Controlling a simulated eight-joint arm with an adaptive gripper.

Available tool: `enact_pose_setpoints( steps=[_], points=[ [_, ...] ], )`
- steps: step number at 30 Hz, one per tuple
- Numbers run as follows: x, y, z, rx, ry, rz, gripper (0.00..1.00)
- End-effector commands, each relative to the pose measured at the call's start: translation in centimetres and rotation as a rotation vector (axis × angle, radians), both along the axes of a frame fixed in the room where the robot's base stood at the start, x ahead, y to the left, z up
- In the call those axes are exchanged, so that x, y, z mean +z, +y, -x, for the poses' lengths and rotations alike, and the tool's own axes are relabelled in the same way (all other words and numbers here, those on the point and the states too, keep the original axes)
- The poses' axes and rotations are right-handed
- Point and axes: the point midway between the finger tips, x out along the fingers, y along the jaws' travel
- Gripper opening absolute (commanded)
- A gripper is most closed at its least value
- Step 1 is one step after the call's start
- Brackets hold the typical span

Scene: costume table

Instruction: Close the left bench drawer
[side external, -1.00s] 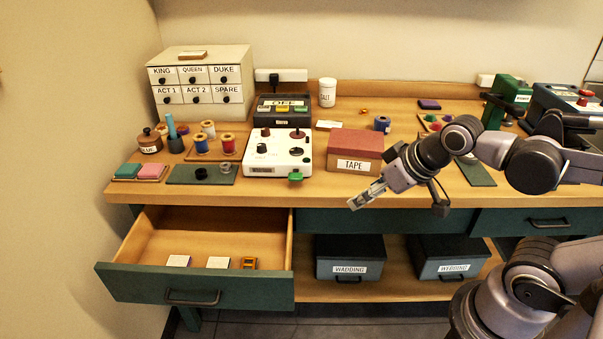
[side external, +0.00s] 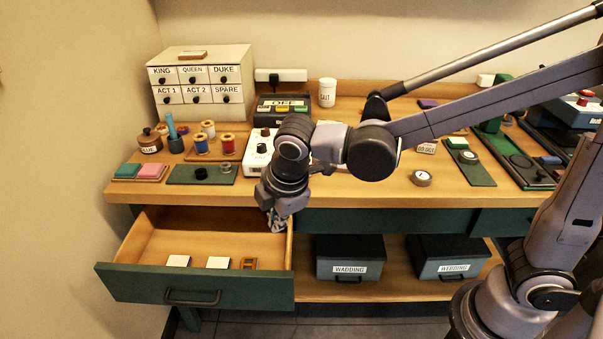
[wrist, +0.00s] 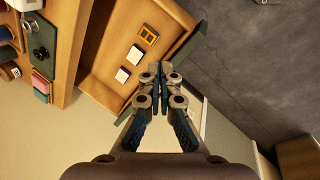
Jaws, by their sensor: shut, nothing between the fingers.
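The left bench drawer (side external: 195,285) is pulled well out, with its green front and dark bar handle (side external: 192,297) toward the viewer. Inside lie two white-topped blocks (side external: 218,262) and an orange item (side external: 249,263). My gripper (side external: 277,226) points down by the drawer's right side wall, near its back right; whether it touches the wall I cannot tell. In the wrist view my gripper (wrist: 161,68) has its fingertips together and empty, and the open drawer (wrist: 97,62) with its green front (wrist: 186,52) shows beyond them.
Two dark lidded boxes (side external: 349,258) stand on the shelf right of the drawer. The bench top holds a labelled drawer cabinet (side external: 200,83), thread spools (side external: 228,144) and a white control box (side external: 258,150). Open floor (side external: 330,323) lies in front.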

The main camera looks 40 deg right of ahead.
Motion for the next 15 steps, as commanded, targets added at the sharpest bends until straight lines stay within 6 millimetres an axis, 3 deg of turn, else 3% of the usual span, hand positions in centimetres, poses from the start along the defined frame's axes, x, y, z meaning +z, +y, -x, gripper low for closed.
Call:
enact_pose_setpoints(
  steps=[1,9,15],
  points=[
    [-0.8,1.9,-0.4,0.086,0.018,0.041,0.00],
    [-5.6,10.0,-0.4,0.523,0.115,0.267,0.00],
    [-9.1,14.5,0.7,0.775,0.173,0.400,0.00]
  ],
)
